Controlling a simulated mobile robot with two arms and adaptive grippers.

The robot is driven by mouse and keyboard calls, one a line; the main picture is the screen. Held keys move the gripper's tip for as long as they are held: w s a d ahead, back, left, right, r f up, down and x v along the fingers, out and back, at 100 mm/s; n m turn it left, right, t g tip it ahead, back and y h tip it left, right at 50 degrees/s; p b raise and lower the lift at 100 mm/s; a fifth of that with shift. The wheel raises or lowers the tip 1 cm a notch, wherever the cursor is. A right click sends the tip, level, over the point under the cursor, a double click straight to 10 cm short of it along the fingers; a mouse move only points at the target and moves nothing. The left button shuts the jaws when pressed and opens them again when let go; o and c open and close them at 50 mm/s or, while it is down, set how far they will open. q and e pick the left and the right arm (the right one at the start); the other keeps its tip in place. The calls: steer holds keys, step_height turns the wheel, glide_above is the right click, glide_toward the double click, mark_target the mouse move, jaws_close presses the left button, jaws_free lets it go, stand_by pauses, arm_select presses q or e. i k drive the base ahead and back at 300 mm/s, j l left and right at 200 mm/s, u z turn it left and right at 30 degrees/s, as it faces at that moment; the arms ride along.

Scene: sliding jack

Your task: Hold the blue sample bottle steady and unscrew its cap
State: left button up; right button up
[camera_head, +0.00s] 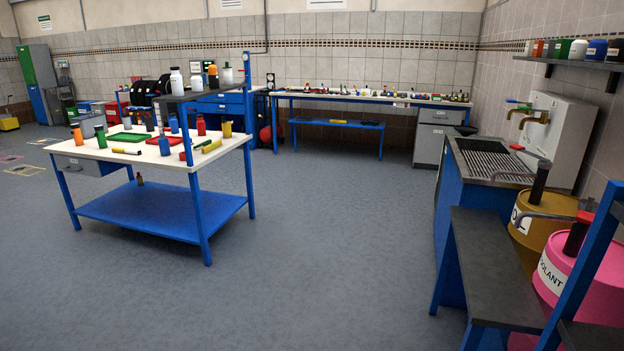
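I cannot tell from here which is the sample bottle, and the caps are too small to make out. The bench is some distance away across the floor. Neither of my grippers is in view.
A blue lower shelf (150,208) sits beneath. The grey floor (320,230) in the middle is clear. A sink unit (490,160), pink drum (590,275) and dark-topped stand (490,255) line the right.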

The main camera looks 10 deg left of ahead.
mark_target(174, 122)
steer(key=i+u, duration=0.2)
steer(key=i, duration=0.45)
steer(key=i+u, duration=0.25)
steer(key=i, duration=0.35)
steer(key=i+l+u, duration=0.2)
steer(key=i, duration=0.45)
steer(key=i+j, duration=0.15)
steer(key=i, duration=0.95)
steer(key=i+j+u, duration=0.15)
steer(key=i, duration=0.95)
steer(key=i+l+z, duration=0.15)
steer(key=i+z, duration=0.2)
steer(key=i, duration=0.25)
steer(key=i+z, duration=0.35)
steer(key=i, duration=0.25)
steer(key=i+j+z, duration=0.2)
steer(key=i+z, duration=0.2)
steer(key=i, duration=2)
